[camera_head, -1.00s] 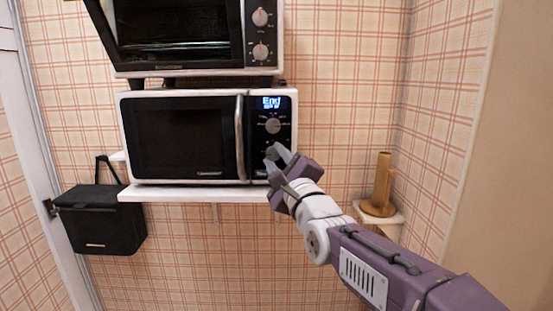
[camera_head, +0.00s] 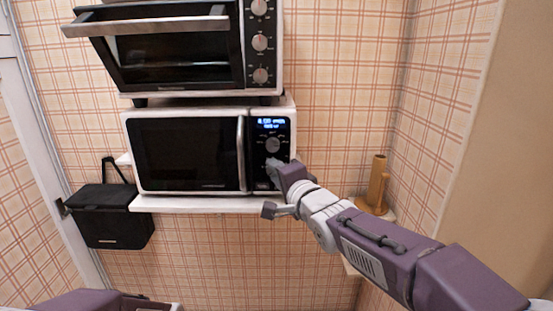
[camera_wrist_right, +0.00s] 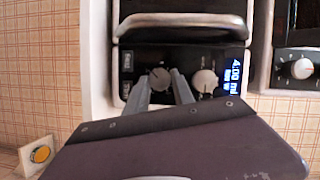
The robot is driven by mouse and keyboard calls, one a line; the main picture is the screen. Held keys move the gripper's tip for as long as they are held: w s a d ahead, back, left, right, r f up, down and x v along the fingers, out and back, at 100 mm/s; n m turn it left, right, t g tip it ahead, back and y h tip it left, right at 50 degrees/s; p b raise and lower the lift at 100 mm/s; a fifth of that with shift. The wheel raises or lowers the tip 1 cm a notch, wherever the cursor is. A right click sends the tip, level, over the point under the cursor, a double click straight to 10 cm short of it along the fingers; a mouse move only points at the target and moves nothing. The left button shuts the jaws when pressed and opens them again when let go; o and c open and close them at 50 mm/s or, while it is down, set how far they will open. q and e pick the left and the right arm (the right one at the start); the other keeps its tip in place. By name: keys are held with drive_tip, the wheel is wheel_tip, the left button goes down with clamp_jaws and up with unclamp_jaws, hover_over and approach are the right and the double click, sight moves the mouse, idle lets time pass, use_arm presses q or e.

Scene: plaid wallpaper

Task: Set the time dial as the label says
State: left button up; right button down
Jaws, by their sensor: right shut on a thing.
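The microwave (camera_head: 190,150) is white with a black door, and its control panel is on the right. Its lit blue display (camera_head: 272,124) shows small text; in the right wrist view the display (camera_wrist_right: 236,72) seems to read 4:00 with "min" cut off. The upper dial (camera_head: 273,144) is grey and round, and it also shows in the right wrist view (camera_wrist_right: 205,82). My right gripper (camera_head: 273,165) is at the lower dial (camera_wrist_right: 160,76), its two fingers closed on either side of it. My left gripper is out of view; only part of my left arm shows.
A toaster oven (camera_head: 180,50) with several knobs stands above the microwave. The microwave rests on a white shelf (camera_head: 190,203). A black box (camera_head: 110,215) hangs at the left, and a brown holder (camera_head: 376,188) stands at the right.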

drive_tip(key=n+b, duration=0.1)
drive_tip(key=b, duration=0.2)
drive_tip(key=f+n+g+h+b, duration=0.1)
drive_tip(key=n+b, duration=0.1)
drive_tip(key=b, duration=0.1)
drive_tip(key=shift+a, duration=0.2)
drive_tip(key=shift+d+r+n+b, duration=0.15)
drive_tip(key=shift+n+b, duration=0.25)
drive_tip(key=shift+b, duration=0.45)
drive_tip(key=n+h+p, duration=0.1)
drive_tip(key=n+h, duration=0.2)
drive_tip(key=n, duration=0.1)
drive_tip(key=a+n+h+p, duration=0.1)
drive_tip(key=n+h, duration=0.1)
drive_tip(key=n, duration=0.2)
drive_tip(key=r+n+g+h+p, duration=0.1)
drive_tip(key=n+h+p, duration=0.1)
drive_tip(key=n+h, duration=0.1)
drive_tip(key=shift+a+n+h, duration=0.2)
drive_tip(key=shift+n+h, duration=0.1)
drive_tip(key=shift+n, duration=0.1)
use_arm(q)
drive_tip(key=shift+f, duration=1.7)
use_arm(e)
drive_tip(key=shift+a+f+n+t+h, duration=0.1)
drive_tip(key=shift+n+t+h, duration=0.3)
drive_tip(key=shift+n+h, duration=0.8)
drive_tip(key=shift+n+y, duration=0.3)
drive_tip(key=shift+n, duration=0.1)
